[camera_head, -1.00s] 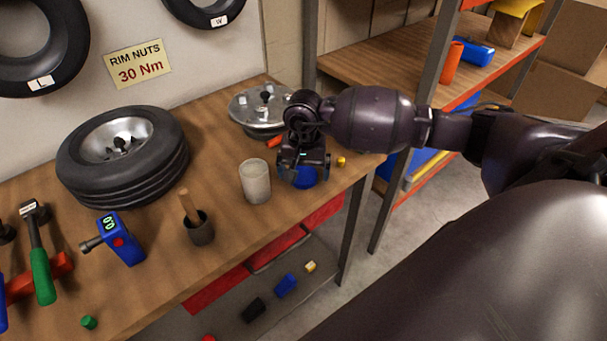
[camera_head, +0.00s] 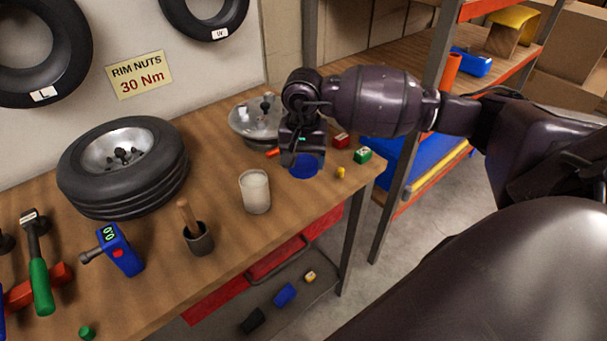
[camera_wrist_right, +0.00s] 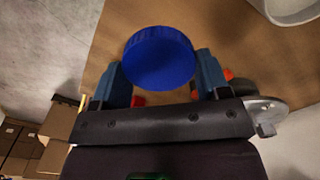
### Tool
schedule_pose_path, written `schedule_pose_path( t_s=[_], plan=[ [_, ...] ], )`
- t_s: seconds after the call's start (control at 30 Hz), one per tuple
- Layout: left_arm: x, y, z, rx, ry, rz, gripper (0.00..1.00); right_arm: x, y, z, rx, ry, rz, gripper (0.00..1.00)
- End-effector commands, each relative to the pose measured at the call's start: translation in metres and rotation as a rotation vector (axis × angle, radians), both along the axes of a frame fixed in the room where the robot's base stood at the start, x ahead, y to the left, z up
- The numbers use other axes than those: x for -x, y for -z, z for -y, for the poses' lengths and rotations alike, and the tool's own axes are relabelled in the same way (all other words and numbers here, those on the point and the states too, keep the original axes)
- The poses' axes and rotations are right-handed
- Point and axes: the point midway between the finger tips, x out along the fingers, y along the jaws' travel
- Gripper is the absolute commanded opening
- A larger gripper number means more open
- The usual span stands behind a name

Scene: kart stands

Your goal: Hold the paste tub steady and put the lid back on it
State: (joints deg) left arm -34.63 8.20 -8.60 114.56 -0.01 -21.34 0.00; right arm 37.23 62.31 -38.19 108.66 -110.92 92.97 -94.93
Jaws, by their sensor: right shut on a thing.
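The paste tub (camera_head: 256,196) is a pale, open-topped cylinder standing upright on the workbench, left of my right gripper. A pale rounded rim at the top right of the right wrist view (camera_wrist_right: 291,12) appears to be the tub. The lid (camera_head: 305,168) is a round blue disc. My right gripper (camera_head: 302,158) is shut on it, and the right wrist view shows the lid (camera_wrist_right: 160,57) between both fingertips. The lid looks close above the bench, apart from the tub; the exact gap is unclear. My left gripper is out of view, and nothing is seen holding the tub.
On the workbench (camera_head: 150,255), a pot with a wooden-handled tool (camera_head: 199,238) stands left of the tub. Small red (camera_head: 341,140) and green (camera_head: 363,155) blocks sit right of the gripper.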

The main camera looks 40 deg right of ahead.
Motion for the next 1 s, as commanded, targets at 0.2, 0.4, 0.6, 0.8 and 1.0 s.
schedule_pose_path(
  t_s=[0.2, 0.4, 0.6, 0.8, 1.0],
  plan=[
    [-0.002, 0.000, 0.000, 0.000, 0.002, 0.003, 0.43, -0.001, -0.060, 0.000, 0.001, -0.002, 0.004, 0.48],
    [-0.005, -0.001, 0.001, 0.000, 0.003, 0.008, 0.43, -0.001, -0.101, 0.000, 0.000, -0.001, 0.004, 0.48],
    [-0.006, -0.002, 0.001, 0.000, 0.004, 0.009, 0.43, 0.000, -0.124, 0.000, -0.001, -0.001, 0.001, 0.48],
    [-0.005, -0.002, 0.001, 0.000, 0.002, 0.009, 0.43, 0.000, -0.132, 0.000, 0.000, -0.001, -0.001, 0.48],
    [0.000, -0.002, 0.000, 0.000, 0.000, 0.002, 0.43, 0.000, -0.132, 0.000, -0.001, -0.001, -0.001, 0.48]
  ],
)
